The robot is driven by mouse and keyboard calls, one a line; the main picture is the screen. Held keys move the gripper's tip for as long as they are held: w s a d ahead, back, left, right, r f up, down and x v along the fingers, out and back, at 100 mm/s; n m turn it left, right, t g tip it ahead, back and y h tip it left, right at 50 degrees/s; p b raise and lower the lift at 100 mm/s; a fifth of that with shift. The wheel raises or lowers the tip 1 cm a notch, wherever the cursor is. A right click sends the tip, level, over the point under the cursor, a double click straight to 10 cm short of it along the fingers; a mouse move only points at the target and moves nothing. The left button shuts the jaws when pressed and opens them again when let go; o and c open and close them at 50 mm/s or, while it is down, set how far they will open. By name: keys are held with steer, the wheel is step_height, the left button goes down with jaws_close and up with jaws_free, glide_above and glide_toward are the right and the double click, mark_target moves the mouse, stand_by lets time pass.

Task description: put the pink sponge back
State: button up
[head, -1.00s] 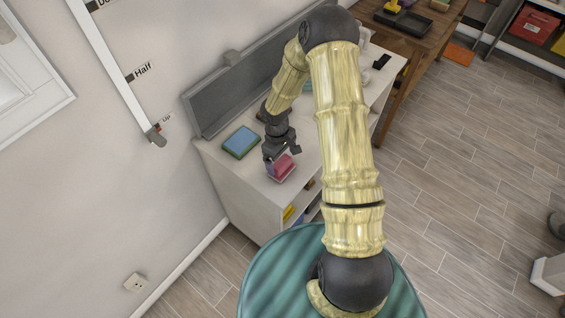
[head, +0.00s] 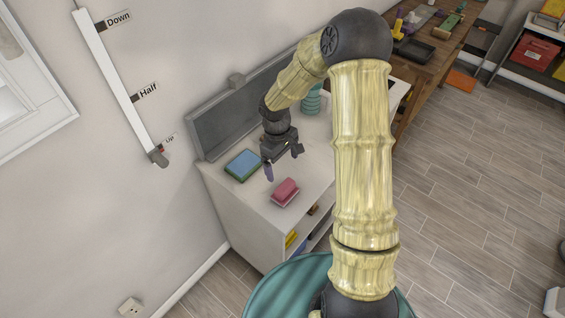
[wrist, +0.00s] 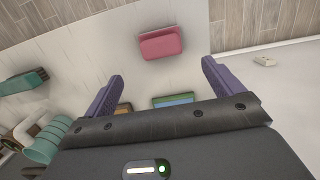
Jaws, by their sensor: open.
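My gripper (head: 283,160) is open and empty, above the cabinet top and just behind the sponge in the head view. Its two purple fingers are spread wide in the wrist view (wrist: 160,78).
A blue and green sponge-like block (head: 243,165) lies left of my gripper, and also shows in the wrist view (wrist: 172,101). A teal ribbed vessel (head: 311,100) stands farther back. A grey raised panel (head: 225,118) runs along the wall side. Shelves with yellow items (head: 291,238) are below.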

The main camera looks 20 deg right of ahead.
steer(key=s+r+m+t, duration=0.3)
steer(key=s+r+m, duration=0.4)
steer(key=s+r, duration=0.6)
steer(key=shift+s+d+t+y, duration=0.35)
steer(key=shift+s+t+y, duration=0.05)
steer(key=shift+s, duration=0.8)
